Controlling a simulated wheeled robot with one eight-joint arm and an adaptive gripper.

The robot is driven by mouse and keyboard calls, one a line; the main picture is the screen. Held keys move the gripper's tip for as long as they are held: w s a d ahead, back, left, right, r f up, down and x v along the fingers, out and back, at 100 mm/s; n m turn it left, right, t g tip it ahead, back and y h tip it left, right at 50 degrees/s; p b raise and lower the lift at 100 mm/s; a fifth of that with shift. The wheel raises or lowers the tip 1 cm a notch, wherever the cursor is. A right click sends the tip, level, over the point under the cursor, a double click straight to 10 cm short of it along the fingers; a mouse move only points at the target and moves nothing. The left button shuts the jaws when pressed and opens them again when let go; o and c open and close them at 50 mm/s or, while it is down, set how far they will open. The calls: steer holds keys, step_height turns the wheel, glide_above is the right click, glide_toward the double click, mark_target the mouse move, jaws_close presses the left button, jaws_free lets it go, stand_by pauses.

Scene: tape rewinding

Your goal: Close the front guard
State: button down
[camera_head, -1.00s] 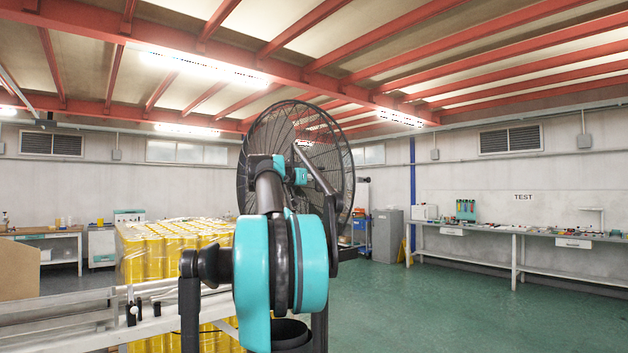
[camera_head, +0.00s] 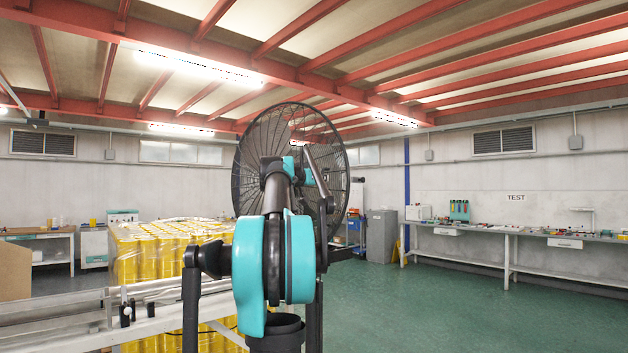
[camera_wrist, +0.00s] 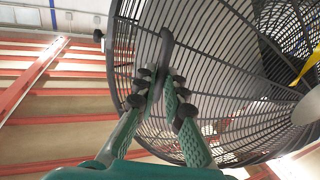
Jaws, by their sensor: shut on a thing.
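The front guard (camera_wrist: 240,75) is a round black wire grille that fills much of the wrist view. In the head view the fan's wire guard (camera_head: 252,130) stands behind my arm, at the centre. My gripper (camera_wrist: 163,88) is shut at the guard's rim side, its two green fingers with black pads on either side of a dark upright bar (camera_wrist: 165,50) that looks like part of the guard. The fingertips partly cover the grip. In the head view my arm hides the gripper and part of the guard.
A stack of yellow rolls (camera_head: 150,260) stands at left behind a metal rail (camera_head: 60,318). A long workbench (camera_head: 480,234) runs along the right wall, and a grey cabinet (camera_head: 381,236) stands at the back. The green floor (camera_head: 420,310) at right is clear.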

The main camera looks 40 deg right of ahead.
steer(key=shift+d, duration=0.25)
steer(key=c, duration=1.9)
jaws_free()
steer(key=shift+d+f, duration=0.15)
steer(key=shift+d, duration=0.1)
steer(key=o, duration=0.3)
steer(key=shift+a, duration=0.1)
steer(key=v, duration=1.2)
